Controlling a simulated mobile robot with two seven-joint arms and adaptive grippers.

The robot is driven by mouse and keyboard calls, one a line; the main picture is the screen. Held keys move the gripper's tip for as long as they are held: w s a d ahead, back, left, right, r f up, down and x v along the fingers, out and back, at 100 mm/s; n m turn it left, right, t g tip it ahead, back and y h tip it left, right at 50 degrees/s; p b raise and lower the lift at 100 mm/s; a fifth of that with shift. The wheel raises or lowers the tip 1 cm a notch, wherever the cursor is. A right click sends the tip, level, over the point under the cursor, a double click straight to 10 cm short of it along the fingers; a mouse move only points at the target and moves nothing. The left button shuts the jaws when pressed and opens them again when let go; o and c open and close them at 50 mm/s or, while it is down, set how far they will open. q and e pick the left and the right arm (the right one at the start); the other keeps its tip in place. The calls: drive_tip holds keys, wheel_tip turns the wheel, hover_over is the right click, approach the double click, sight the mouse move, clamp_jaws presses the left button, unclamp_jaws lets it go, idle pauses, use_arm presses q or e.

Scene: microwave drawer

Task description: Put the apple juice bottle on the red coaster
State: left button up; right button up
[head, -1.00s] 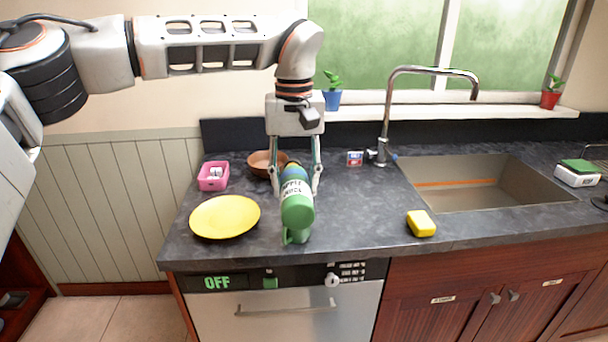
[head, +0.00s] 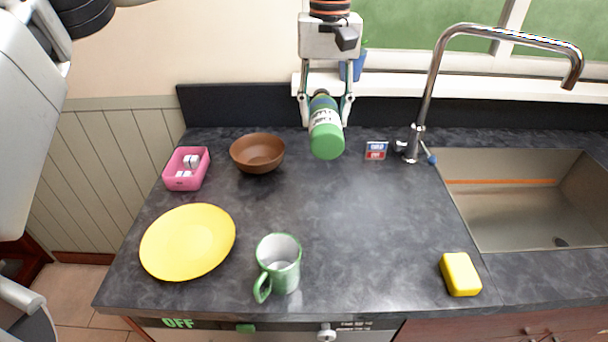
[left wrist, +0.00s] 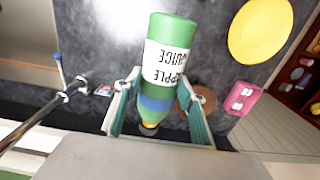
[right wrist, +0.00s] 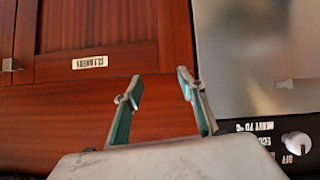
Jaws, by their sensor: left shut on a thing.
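The apple juice bottle (head: 325,138) is green with a white label and a blue band. My left gripper (head: 325,112) is shut on it in the head view, above the back of the counter. The bottle is tilted, its green end towards the head camera. In the left wrist view the bottle (left wrist: 166,60) lies between the fingers of my left gripper (left wrist: 158,88), label in view. No red coaster can be made out in any view. My right gripper (right wrist: 160,82) shows only in the right wrist view, its fingers apart and empty, before wooden cabinet fronts.
A brown bowl (head: 258,154), pink container (head: 186,168), yellow plate (head: 188,242) and green mug (head: 280,262) stand on the left of the counter. A small sign (head: 376,150), faucet (head: 418,130), sink (head: 500,220) and yellow sponge (head: 460,274) are right. The counter's middle is clear.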

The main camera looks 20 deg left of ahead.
use_arm(q)
drive_tip(key=shift+w+f, duration=0.1)
drive_tip(key=shift+w, duration=0.1)
wheel_tip(320, 180, down, 20)
drive_tip(key=shift+r, duration=0.2)
drive_tip(key=shift+s, duration=0.1)
idle(0.3)
drive_tip(key=o, duration=1.5)
drive_tip(key=shift+f, duration=0.1)
